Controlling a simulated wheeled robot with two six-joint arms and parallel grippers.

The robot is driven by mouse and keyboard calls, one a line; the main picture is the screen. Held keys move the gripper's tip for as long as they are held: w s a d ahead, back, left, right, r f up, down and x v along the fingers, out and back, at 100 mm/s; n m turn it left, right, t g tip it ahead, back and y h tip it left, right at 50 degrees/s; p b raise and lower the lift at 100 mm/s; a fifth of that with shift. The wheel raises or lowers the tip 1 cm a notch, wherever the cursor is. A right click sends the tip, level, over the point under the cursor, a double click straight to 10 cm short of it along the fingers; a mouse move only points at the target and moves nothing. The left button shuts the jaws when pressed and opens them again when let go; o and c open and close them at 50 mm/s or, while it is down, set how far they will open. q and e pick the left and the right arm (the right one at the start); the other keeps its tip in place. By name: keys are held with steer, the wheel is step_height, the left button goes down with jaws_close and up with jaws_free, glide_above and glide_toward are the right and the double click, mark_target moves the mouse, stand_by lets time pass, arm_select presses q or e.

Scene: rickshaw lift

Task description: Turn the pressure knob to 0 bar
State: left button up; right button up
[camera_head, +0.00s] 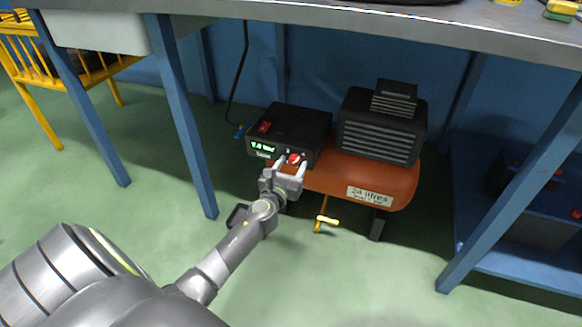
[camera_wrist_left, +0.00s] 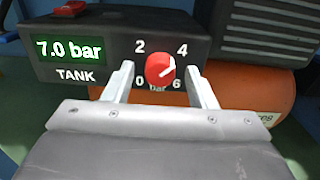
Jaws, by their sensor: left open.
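The red pressure knob (camera_head: 294,159) is on the front of the black control box (camera_head: 300,122) of the compressor. My right gripper is in neither view.
The orange tank (camera_head: 333,178) of the compressor, labelled 24 litres, stands under a workbench (camera_head: 330,17) with blue legs. A brass-coloured valve (camera_head: 326,221) hangs below the tank. A red switch (camera_head: 264,127) is on the box top. Green floor in front is clear.

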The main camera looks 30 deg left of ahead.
arm_select(q)
steer(key=c, duration=1)
steer(key=shift+o, duration=0.2)
